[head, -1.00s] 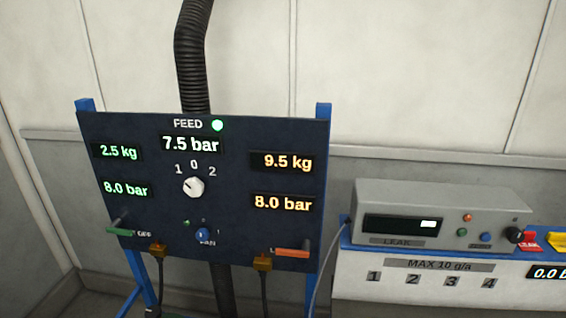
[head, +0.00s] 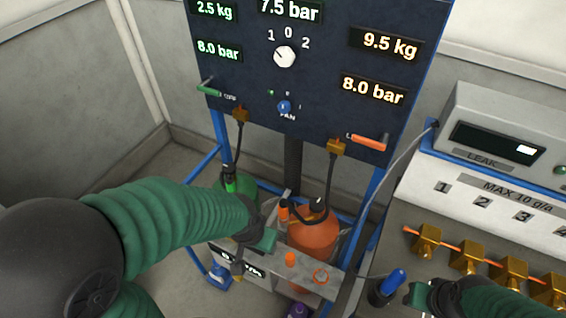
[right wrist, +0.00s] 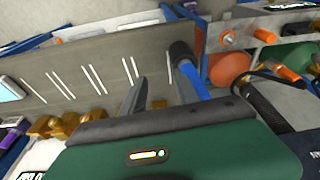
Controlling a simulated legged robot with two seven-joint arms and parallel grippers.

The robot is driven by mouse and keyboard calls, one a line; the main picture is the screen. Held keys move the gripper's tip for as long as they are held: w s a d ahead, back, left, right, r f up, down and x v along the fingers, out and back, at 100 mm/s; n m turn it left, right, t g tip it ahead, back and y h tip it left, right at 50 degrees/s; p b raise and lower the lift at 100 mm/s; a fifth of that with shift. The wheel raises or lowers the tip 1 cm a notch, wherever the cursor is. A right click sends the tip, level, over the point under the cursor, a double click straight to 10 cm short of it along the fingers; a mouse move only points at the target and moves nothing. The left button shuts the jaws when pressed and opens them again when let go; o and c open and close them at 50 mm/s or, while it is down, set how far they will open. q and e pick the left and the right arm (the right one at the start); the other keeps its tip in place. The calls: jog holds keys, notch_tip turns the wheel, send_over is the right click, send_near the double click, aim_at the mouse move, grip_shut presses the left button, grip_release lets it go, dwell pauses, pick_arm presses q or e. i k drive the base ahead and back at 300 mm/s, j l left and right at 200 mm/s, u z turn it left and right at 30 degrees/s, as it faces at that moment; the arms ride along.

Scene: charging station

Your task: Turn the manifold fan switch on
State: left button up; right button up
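The fan switch (head: 285,107) is a small blue knob low on the dark panel (head: 330,20), above a FAN label. A small green light shows at its upper left. My left gripper (head: 240,264) is below the panel, in front of the bottles and well short of the knob. I cannot tell if it is open. My right gripper (head: 418,293) is at the lower right, over the bench and apart from the panel. In the right wrist view its fingers (right wrist: 158,95) look spread, with nothing clearly held between them.
A white selector knob (head: 284,56) sits above the switch. Green (head: 209,90) and orange (head: 369,142) handles flank it. Hoses and an orange bottle (head: 312,235) are below. A leak tester (head: 500,135), brass fittings (head: 468,258) and a blue-handled tool (head: 396,280) are right.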

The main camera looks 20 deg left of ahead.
aim_at(284, 107)
jog(key=j+u, duration=0.2)
jog(key=u, duration=0.3)
jog(key=j+u, duration=0.15)
jog(key=u, duration=0.35)
jog(key=i+j+u, duration=0.1)
jog(key=u, duration=0.4)
jog(key=j, duration=0.05)
